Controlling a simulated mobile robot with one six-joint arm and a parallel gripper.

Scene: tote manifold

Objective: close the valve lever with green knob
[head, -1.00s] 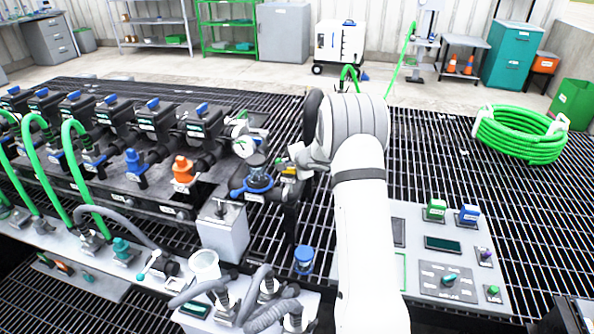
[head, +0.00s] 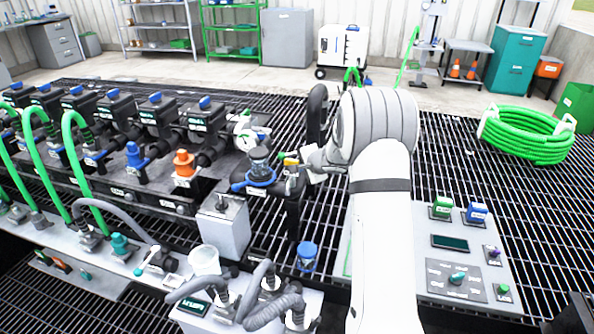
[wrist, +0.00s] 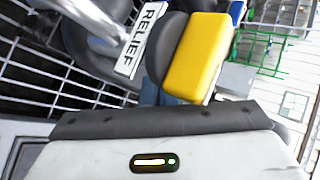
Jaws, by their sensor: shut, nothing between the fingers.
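A valve lever (head: 152,258) with a small teal-green knob (head: 139,271) on its end stands on the grey front panel, left of the white cup, in the head view. It is far to the left of my gripper and below it in the picture. My gripper (head: 308,163) is shut and empty, just right of the yellow-ended handle at the manifold's right end. The wrist view shows that yellow handle (wrist: 198,57) close ahead, beside a RELIEF label (wrist: 140,39). My fingertips are hard to make out there.
A blue ring handle (head: 262,181) and a gauge (head: 250,138) stand beside my gripper. Grey hoses (head: 270,305), a white cup (head: 205,261) and green hoses (head: 75,160) crowd the front panel. A control panel (head: 460,220) lies to the right.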

